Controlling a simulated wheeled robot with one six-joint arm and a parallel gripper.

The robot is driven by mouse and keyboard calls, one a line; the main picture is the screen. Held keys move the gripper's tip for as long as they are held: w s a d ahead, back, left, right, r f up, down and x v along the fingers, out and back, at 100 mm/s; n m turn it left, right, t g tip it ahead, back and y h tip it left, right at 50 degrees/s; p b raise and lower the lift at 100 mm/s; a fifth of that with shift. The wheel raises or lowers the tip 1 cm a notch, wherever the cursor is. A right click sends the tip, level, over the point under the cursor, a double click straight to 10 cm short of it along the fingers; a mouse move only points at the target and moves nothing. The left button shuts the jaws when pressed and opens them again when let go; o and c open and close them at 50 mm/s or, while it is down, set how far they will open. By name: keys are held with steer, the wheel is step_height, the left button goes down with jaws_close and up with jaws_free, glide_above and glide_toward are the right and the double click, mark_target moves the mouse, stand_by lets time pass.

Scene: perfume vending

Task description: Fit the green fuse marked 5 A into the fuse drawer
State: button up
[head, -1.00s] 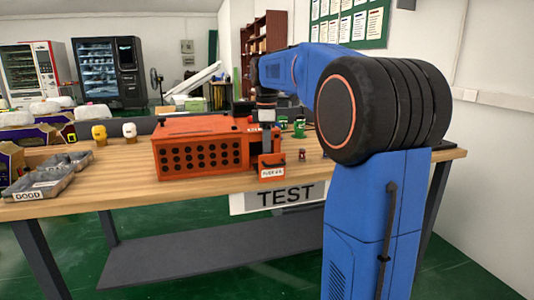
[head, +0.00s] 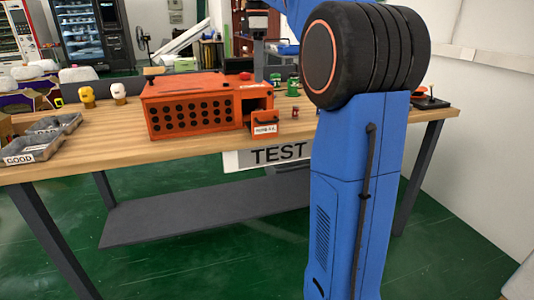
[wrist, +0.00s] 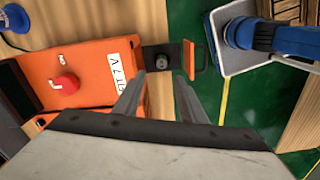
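The orange tester box (head: 195,105) stands on the wooden table. Its fuse drawer (head: 265,124) is pulled out at the right of the front; it also shows in the wrist view (wrist: 203,58). A small dark, greenish round thing (wrist: 188,60) is in the drawer; I cannot read any marking or tell how deep it sits. Small green pieces (head: 293,86) stand on the table right of the box, their markings unreadable. My gripper (wrist: 161,88) is above the drawer area with its fingers apart and nothing visible between them.
A red knob (wrist: 66,85) sits on the box top. A small dark red piece (head: 295,112) stands right of the drawer. Grey trays (head: 35,148), one labelled GOOD, are at the left.

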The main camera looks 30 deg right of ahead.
steer(key=shift+a, duration=0.1)
steer(key=s+a+f, duration=0.1)
steer(key=s, duration=0.1)
steer(key=s+a+f+m, duration=0.1)
steer(key=s+a, duration=0.1)
steer(key=s+a+f+m+t, duration=0.1)
steer(key=shift+s+a+f, duration=0.15)
steer(key=shift+s+a, duration=0.25)
steer(key=s+a+f+m+t, duration=0.1)
steer(key=s+a+f+m, duration=0.2)
steer(key=s+f, duration=0.5)
steer(key=s+a+f+m+t, duration=0.1)
steer(key=s+a+f+m, duration=0.2)
steer(key=s+f, duration=0.5)
steer(key=s+a+f+m+t, duration=0.1)
steer(key=s+a+f+m, duration=0.2)
steer(key=s+a+f, duration=0.2)
steer(key=s+f, duration=0.3)
steer(key=f, duration=0.3)
steer(key=shift+s+f+m+t, duration=0.15)
steer(key=shift+f+m+t, duration=0.2)
steer(key=shift+m+t, duration=0.05)
steer(key=shift+c, duration=0.2)
